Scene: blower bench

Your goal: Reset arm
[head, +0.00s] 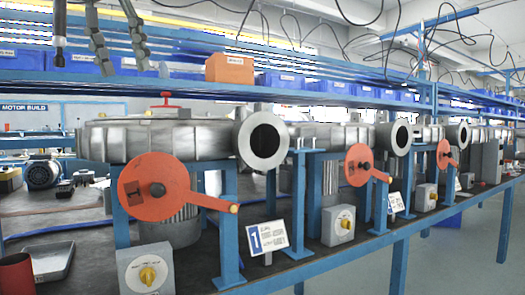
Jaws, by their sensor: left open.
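My left gripper (126,67) hangs at the top left of the head view, with its two grey fingers pointing down and spread apart. It is open and nothing shows between the fingers. It appears in front of the upper blue shelf, above the first blower (160,140) in the picture. The upper part of the gripper and its arm are cut off by the top edge. My right gripper is not in view.
A blue-framed bench (385,241) carries several grey blowers with orange crank discs (157,188). Grey switch boxes (146,271) and a number 1 card (267,238) stand at the front. An orange bin (229,68) and blue bins (280,80) line the shelf. Cables hang overhead.

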